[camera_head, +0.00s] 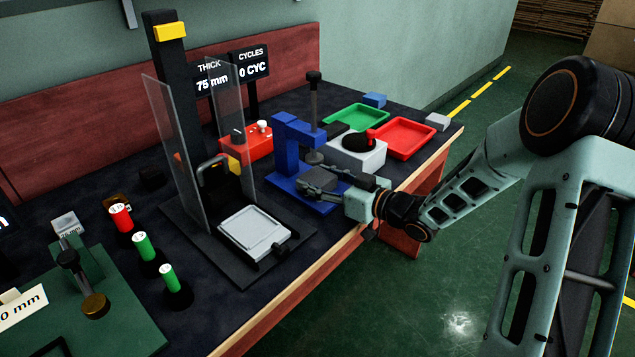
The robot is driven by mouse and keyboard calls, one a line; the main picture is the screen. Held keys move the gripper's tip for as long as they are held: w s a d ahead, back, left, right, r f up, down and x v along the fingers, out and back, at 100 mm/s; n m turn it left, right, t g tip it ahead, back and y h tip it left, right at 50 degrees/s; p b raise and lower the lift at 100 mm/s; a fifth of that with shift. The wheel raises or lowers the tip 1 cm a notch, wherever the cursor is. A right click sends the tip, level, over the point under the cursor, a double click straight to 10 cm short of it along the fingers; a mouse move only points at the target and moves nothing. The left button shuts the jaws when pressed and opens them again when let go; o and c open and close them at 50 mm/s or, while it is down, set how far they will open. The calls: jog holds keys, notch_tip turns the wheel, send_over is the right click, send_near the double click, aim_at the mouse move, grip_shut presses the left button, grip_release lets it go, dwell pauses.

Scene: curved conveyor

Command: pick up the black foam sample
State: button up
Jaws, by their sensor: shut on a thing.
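My gripper (318,188) reaches in from the right, low over the base of the blue press (296,135). It is shut on a dark grey-black block, which I take for the black foam sample (319,175). The block is at the press base, below the press's round foot. I cannot tell whether it touches the base, and the fingers partly hide it.
A guarded tester (250,235) with clear panels stands left of the press. A white box (358,155) with a black top is close behind my gripper. Green (357,117) and red (405,138) trays lie at the back right. The bench's wooden front edge runs under my arm.

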aim_at(318, 162)
jog(key=shift+r, duration=0.15)
jog(key=shift+c, duration=0.3)
notch_tip(318, 162, up, 4)
jog(key=shift+p, duration=1.1)
jog(key=w+d+f+p+v, duration=0.1)
jog(key=f+v, duration=0.1)
jog(key=v, duration=0.8)
jog(key=w+d+f+p+v, duration=0.1)
jog(key=p+v, duration=0.1)
jog(key=v, duration=0.9)
notch_tip(318, 162, up, 21)
jog(key=m+t+h+p, duration=0.4)
jog(key=h+p, duration=0.1)
jog(key=p, duration=2.3)
jog(key=shift+a+f+m, duration=0.2)
jog(key=shift+m, duration=0.1)
jog(key=shift+w, duration=0.1)
jog(key=a+f+n+g+y+b, duration=0.2)
jog(key=f+b, duration=0.8)
jog(key=b, duration=0.4)
jog(key=a+f+n+g+y+b, duration=0.1)
jog(key=f+n+g+y+b, duration=0.1)
jog(key=f+b, duration=0.9)
jog(key=y+b, duration=0.1)
jog(key=b, duration=0.2)
jog(key=shift+s+a+f+n, duration=0.25)
jog(key=shift+a+f+n, duration=0.05)
jog(key=shift+a, duration=0.1)
